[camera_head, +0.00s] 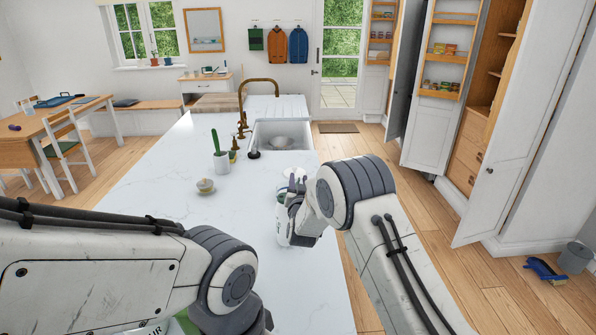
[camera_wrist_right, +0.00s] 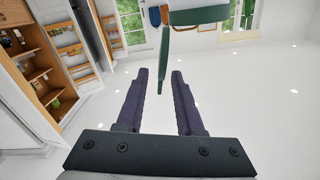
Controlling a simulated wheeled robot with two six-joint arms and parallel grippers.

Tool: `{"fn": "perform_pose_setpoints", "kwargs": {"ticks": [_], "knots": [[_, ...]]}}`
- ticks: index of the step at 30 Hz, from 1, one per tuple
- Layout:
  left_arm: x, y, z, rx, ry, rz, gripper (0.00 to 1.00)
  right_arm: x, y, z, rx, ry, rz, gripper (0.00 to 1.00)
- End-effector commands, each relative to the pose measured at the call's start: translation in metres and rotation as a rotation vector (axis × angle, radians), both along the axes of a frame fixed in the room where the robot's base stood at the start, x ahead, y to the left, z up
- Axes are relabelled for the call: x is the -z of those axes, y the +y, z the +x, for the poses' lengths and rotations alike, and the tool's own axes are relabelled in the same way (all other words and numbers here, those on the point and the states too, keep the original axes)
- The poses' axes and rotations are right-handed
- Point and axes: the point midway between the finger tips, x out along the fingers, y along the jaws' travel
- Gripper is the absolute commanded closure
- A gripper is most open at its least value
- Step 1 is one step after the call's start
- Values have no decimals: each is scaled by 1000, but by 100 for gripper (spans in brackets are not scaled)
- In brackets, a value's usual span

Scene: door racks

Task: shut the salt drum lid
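The salt drum (camera_wrist_right: 200,14) is at the top of the right wrist view, which is upside down. It is pale with a green rim and is cut off by the frame edge. Its green lid (camera_wrist_right: 163,48) stands open, seen nearly edge-on, with its free end near my right fingertips. My right gripper (camera_wrist_right: 160,74) is open, with a clear gap between the dark fingers and nothing held.
The white counter (camera_head: 165,178) carries a small lidded pot (camera_head: 205,186), a cup with a green brush (camera_head: 220,155) and a sink (camera_head: 285,135) with a brass tap (camera_head: 243,112). A partly hidden green item (camera_head: 186,322) lies by my left arm. The counter's left side is mostly clear.

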Motion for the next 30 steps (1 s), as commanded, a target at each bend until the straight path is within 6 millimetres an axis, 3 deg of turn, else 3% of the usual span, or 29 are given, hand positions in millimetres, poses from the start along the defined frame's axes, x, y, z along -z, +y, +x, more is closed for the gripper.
{"fn": "perform_pose_setpoints", "kwargs": {"ticks": [9,19,20,22,30], "knots": [[-13,0,0,2,0,0,50,-1,-1,29,1,1,0,64],[-13,0,0,2,0,0,50,0,0,31,0,1,0,64],[-13,0,0,2,0,0,50,0,0,31,0,1,0,72],[-13,0,0,2,0,0,50,0,0,31,0,1,0,98],[-13,0,0,2,0,0,50,0,0,31,0,1,0,100]]}}
